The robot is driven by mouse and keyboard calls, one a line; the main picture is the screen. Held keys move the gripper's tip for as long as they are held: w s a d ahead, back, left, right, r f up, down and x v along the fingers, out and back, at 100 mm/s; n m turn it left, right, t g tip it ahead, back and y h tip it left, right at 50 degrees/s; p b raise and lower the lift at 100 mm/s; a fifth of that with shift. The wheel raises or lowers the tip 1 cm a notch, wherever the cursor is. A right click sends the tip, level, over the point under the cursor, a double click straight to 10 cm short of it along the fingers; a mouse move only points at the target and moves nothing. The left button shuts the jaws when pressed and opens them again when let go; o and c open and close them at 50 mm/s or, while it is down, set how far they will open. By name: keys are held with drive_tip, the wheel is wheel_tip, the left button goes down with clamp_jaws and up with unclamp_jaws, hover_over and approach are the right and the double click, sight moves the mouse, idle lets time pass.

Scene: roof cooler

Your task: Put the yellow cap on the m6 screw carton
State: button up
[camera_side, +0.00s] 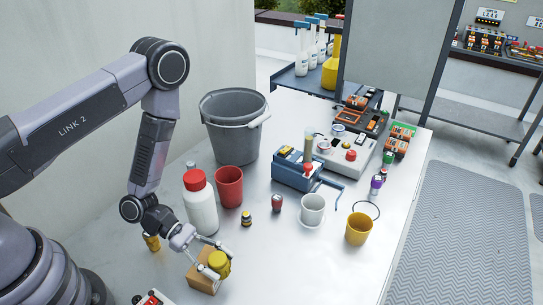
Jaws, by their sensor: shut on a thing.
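The yellow cap (220,264) is between the fingers of my gripper (217,260), which is shut on it. The m6 screw carton (201,282) looks like a small brown box near the front edge of the view. The cap and gripper overlap the carton's upper right part in the side view. I cannot tell whether the cap touches the carton's top or hangs just above it. The gripper and cap hide part of the carton.
A white bottle with a red lid (201,208) and a red cup (229,187) stand close behind. A small dark bottle (246,219), a white mug (312,210) and a yellow cup (359,229) stand to the right. The table (300,270) is clear right of the carton.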

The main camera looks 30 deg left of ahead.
drive_tip(key=o, duration=1)
drive_tip(key=shift+f, duration=0.1)
drive_tip(key=shift+c, duration=0.2)
drive_tip(key=shift+a+r, duration=0.2)
drive_tip(key=shift+r, duration=0.05)
drive_tip(key=v, duration=1.1)
wheel_tip(320, 180, up, 15)
drive_tip(key=s+a+m+g+y, duration=0.15)
drive_tip(key=m+g+y, duration=0.25)
drive_tip(key=m, duration=0.7)
drive_tip(key=s+a+r+m+t+y, duration=0.3)
drive_tip(key=a+r+m+t+y, duration=0.1)
drive_tip(key=r, duration=0.4)
drive_tip(key=s+a+r+m+t+y, duration=0.4)
drive_tip(key=r+y, duration=0.1)
drive_tip(key=r, duration=0.2)
drive_tip(key=shift+s+r, duration=0.3)
drive_tip(key=shift+r, duration=0.1)
